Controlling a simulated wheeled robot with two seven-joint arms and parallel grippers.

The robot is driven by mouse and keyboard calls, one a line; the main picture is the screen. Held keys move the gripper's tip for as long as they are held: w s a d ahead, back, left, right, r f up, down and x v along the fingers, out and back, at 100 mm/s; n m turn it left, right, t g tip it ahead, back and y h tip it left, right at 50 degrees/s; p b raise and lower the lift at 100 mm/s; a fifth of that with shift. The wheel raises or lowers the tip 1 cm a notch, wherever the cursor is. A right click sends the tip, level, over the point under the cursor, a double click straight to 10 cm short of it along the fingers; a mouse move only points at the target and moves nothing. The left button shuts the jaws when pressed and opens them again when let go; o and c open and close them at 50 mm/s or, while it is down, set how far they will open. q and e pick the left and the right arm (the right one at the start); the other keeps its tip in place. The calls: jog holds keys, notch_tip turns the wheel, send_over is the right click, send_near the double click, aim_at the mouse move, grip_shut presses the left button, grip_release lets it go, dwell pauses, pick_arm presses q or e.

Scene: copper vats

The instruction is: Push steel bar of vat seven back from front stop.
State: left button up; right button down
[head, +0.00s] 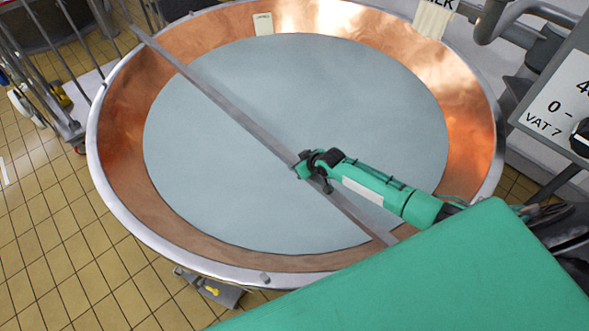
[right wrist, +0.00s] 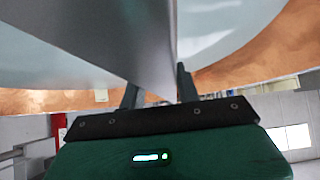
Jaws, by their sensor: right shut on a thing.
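The steel bar (head: 225,102) lies slantwise across the round copper vat (head: 130,165), over its pale liquid (head: 230,180). Its far end reaches past the rim at upper left. Its near end shows at lower right, close to the rim beside my green arm. My right gripper (head: 308,171) is shut on the bar, right of the vat's middle. In the right wrist view the bar (right wrist: 125,40) runs between the two fingers. A small stud (head: 264,278) sits on the near rim; I cannot tell whether it is the front stop. My left gripper is not in view.
A sign (head: 560,100) reading VAT 7 stands at the right. A cream tag (head: 263,24) and a cream cloth or label (head: 434,18) hang at the far rim. Metal railings and a cart stand at upper left. Tiled floor (head: 45,230) is clear at the left.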

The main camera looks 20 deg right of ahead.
jog(key=shift+w+d, duration=0.2)
jog(key=shift+d, duration=0.4)
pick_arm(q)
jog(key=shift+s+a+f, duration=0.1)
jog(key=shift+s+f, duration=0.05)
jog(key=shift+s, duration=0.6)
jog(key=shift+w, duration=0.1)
pick_arm(e)
jog(key=c, duration=1)
grip_release()
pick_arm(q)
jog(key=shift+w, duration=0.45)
pick_arm(e)
jog(key=shift+a, duration=0.1)
